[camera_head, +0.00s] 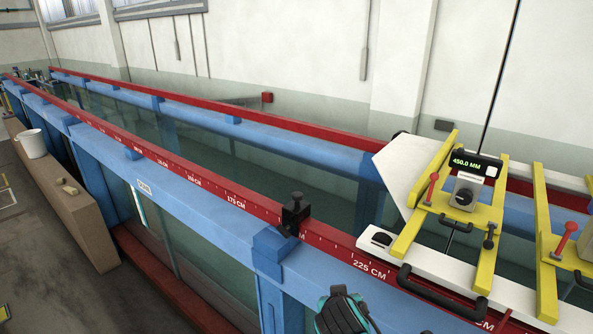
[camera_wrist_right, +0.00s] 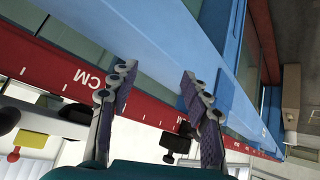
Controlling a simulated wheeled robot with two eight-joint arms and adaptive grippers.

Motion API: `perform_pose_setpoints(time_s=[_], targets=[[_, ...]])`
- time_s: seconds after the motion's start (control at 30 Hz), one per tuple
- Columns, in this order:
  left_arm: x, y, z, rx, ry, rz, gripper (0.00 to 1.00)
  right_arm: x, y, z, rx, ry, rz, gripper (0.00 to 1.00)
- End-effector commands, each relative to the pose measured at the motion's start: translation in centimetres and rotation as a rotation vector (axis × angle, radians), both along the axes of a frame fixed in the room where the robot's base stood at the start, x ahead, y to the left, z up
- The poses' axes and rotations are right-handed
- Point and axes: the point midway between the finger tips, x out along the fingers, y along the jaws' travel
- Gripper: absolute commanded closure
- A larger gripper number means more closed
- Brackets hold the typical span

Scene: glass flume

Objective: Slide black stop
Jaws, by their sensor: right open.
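The black stop (camera_head: 294,212) is a small block with a knob, clamped on the red scale rail (camera_head: 205,186) of the flume, left of the 225 CM mark. In the right wrist view the black stop (camera_wrist_right: 176,143) shows beyond the fingers, near the right finger and partly hidden by it. My right gripper (camera_wrist_right: 155,92) is open and empty, its two fingers spread over the blue beam and red rail. In the head view a teal and black part of it (camera_head: 343,312) shows at the bottom edge, nearer than the stop and apart from it. My left gripper is not in view.
A yellow-framed carriage (camera_head: 483,222) with a 450.0 MM display, red levers and black handles sits on the rails at right. A white plate (camera_head: 405,168) slants at its left. The rail left of the stop is clear. A white bucket (camera_head: 32,143) stands far left.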

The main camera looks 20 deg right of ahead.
Motion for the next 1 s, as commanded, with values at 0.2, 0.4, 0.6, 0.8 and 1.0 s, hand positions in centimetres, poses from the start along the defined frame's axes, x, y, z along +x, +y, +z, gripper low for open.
perform_pose_setpoints(time_s=[0.2,0.4,0.6,0.8,1.0], targets=[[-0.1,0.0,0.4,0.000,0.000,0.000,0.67,9.9,-0.1,5.9,-0.130,-0.285,-0.147,0.52],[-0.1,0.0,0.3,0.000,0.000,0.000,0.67,17.3,3.6,10.3,-0.172,-0.603,-0.177,0.52],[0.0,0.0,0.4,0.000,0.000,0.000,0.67,20.3,6.5,12.2,-0.165,-0.765,-0.156,0.52],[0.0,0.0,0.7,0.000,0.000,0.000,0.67,22.0,6.0,12.6,-0.162,-0.790,-0.155,0.52],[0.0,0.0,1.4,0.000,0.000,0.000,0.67,24.9,4.3,12.6,-0.162,-0.787,-0.155,0.52]])
